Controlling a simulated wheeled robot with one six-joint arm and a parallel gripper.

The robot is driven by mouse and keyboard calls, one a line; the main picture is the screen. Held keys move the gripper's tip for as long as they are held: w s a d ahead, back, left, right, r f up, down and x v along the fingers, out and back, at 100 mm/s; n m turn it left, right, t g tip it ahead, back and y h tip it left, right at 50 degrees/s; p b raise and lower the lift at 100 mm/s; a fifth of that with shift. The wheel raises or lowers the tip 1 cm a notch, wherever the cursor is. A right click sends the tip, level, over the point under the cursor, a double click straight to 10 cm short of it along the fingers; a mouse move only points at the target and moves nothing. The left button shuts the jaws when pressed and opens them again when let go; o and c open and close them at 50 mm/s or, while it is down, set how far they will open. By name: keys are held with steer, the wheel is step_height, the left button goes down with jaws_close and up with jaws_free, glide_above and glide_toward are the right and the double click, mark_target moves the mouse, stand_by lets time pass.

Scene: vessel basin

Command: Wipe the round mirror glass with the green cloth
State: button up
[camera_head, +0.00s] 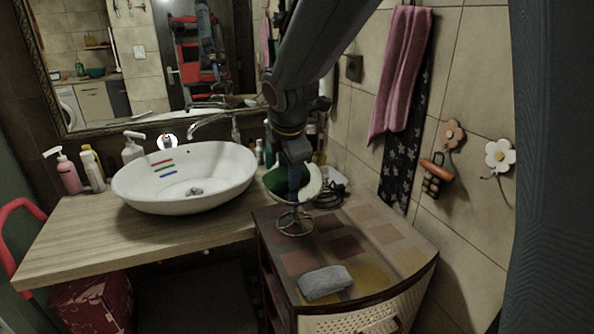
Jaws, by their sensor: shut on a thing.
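My gripper (294,186) points down in front of the round mirror (313,183) and hides its middle. The mirror stands on a round wire base on the cabinet top; its pale face shows to the right of my gripper. The green cloth (274,181) shows as a green patch at the left side of the mirror, beside my fingers. My gripper is shut on the cloth. The fingertips are dark and small here, and I cannot tell whether the cloth touches the glass.
A folded grey cloth (325,283) lies on the front of the cabinet top (385,238). A dark coiled cord (330,196) lies right of the mirror. The white basin (190,185) stands left on the wooden counter (75,240). Pink towels (402,70) hang on the right wall.

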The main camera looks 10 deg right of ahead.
mark_target(304, 170)
steer(key=shift+w+a, duration=0.1)
steer(key=shift+a, duration=0.7)
steer(key=shift+w+d+p, duration=0.1)
steer(key=shift+p, duration=0.3)
steer(key=shift+s+d+f+p, duration=0.1)
steer(key=shift+s+d+p, duration=0.1)
steer(key=shift+d+p, duration=1.45)
steer(key=d+p, duration=0.1)
steer(key=d, duration=0.1)
steer(key=d+p, duration=0.1)
steer(key=d, duration=0.1)
steer(key=shift+s+p, duration=0.25)
steer(key=shift+p, duration=0.1)
steer(key=shift+w+a, duration=0.1)
steer(key=shift+w+a+b, duration=0.15)
steer(key=shift+a+b, duration=0.25)
steer(key=shift+a, duration=0.55)
steer(key=shift+w+a+b, duration=0.2)
steer(key=shift+a+b, duration=0.4)
steer(key=shift+a, duration=2.1)
